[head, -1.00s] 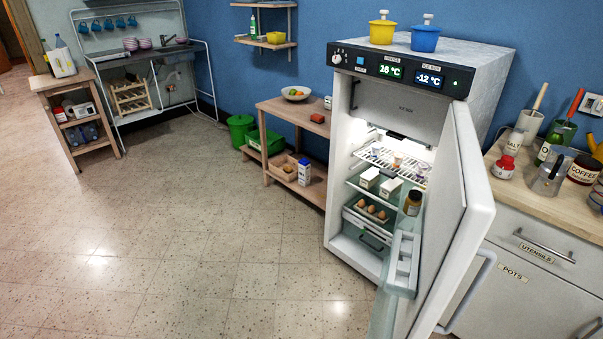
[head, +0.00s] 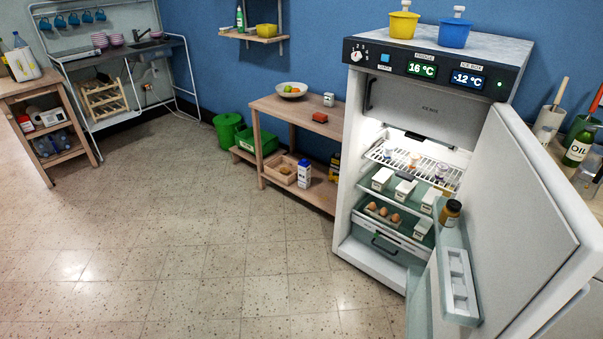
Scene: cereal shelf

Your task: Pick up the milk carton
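A white and blue carton (head: 304,174), which looks like the milk carton, stands upright on the low shelf of a wooden side table (head: 290,106) left of the fridge. Its label is too small to read. It stands just right of a wooden box (head: 282,170) on the same shelf. Neither of my grippers is in view.
The fridge (head: 350,215) stands open, its door (head: 520,215) swung out to the right. Several white containers sit inside. A green bin (head: 228,131) stands left of the table. The tiled floor (head: 200,240) in front is clear.

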